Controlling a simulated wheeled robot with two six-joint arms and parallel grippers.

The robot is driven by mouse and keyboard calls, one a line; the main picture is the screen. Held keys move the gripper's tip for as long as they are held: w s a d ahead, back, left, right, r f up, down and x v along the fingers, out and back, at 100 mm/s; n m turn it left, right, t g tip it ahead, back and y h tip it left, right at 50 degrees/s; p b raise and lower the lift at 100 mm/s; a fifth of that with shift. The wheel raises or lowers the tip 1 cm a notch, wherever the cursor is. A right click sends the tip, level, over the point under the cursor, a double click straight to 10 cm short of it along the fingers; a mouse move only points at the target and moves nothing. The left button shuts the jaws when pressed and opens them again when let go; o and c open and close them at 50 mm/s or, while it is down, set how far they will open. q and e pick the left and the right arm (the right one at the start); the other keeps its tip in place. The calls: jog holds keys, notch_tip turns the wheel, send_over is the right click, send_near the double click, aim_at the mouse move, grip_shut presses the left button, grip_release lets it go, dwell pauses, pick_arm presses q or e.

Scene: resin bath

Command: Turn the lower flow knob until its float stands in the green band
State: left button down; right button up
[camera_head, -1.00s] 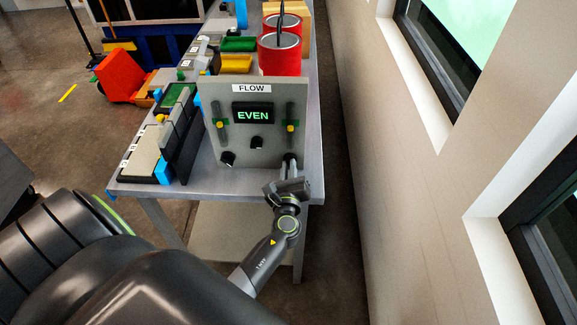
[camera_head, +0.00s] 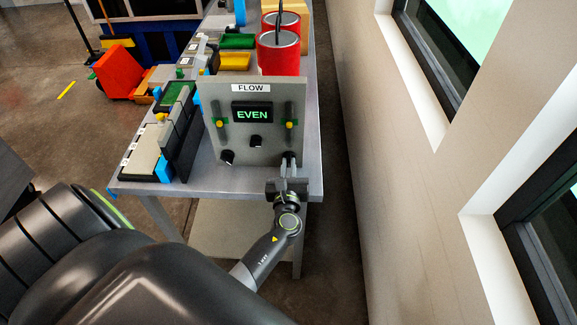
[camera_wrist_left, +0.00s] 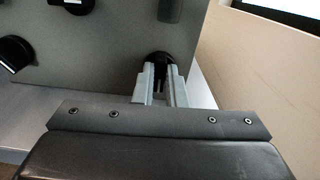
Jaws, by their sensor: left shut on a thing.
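A grey upright panel (camera_head: 256,105) marked FLOW has a display (camera_head: 252,113) reading EVEN in green. A left float tube (camera_head: 218,107) and a right float tube (camera_head: 290,108) each have a green band and a yellow float. The left float (camera_head: 219,124) and right float (camera_head: 289,124) both appear at their green bands. Dark knobs sit at lower left (camera_head: 227,157), middle (camera_head: 256,141) and lower right (camera_head: 289,155). My left gripper (camera_head: 289,164) is shut on the lower right knob, which its fingers partly hide. The wrist view shows the fingers (camera_wrist_left: 160,82) around this knob (camera_wrist_left: 158,59). My right gripper is out of view.
The panel stands near the front edge of a grey table (camera_head: 235,179). Red cans (camera_head: 279,54) stand behind it. Dark upright slabs and trays (camera_head: 178,140) lie to its left. A wall (camera_head: 385,190) with windows runs along the right, across a narrow gap.

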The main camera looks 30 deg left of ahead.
pick_arm(q)
jog(key=c, duration=1.5)
grip_release()
jog(key=b+v, duration=0.2)
jog(key=v, duration=0.5)
jog(key=shift+s+d, duration=0.15)
